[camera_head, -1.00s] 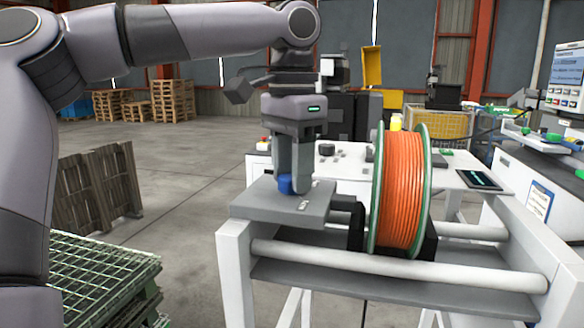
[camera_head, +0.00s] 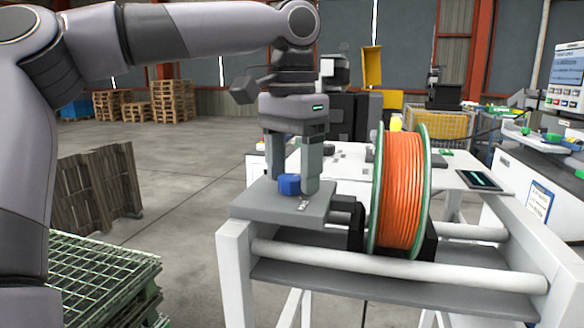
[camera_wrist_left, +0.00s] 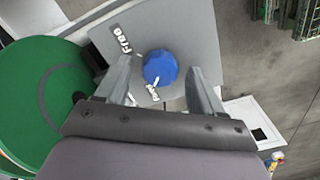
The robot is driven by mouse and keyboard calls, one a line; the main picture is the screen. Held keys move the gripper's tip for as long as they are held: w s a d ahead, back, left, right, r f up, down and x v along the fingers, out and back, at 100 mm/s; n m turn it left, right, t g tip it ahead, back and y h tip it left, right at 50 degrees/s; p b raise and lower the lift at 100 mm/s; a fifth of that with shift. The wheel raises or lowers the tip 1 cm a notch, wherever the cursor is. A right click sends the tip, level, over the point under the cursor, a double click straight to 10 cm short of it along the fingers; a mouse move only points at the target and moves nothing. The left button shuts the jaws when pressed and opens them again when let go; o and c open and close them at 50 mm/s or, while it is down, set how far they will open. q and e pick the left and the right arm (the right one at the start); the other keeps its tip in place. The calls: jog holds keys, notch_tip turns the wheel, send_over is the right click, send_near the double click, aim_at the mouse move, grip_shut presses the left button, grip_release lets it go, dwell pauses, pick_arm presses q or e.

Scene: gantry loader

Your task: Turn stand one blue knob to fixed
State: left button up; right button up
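The blue knob (camera_head: 290,184) sits on a grey plate (camera_head: 255,203) at the left end of the white stand (camera_head: 390,262). The left wrist view shows the knob (camera_wrist_left: 160,68) from above, with a "Free" label (camera_wrist_left: 123,39) on one side. A second white label (camera_wrist_left: 152,92) lies at its near edge and is too small to read surely. My left gripper (camera_head: 294,186) points down over the plate. Its fingers are spread on either side of the knob, with visible gaps. My right gripper is not in view.
An orange cable reel (camera_head: 402,190) with green flanges stands right of the plate, close to my left gripper. A white table (camera_head: 345,172) is behind. Green mesh crates (camera_head: 100,270) and a wooden pallet (camera_head: 100,190) stand at left, with open floor between.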

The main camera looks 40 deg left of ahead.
aim_at(292, 177)
pick_arm(q)
jog(key=shift+r, duration=3.55)
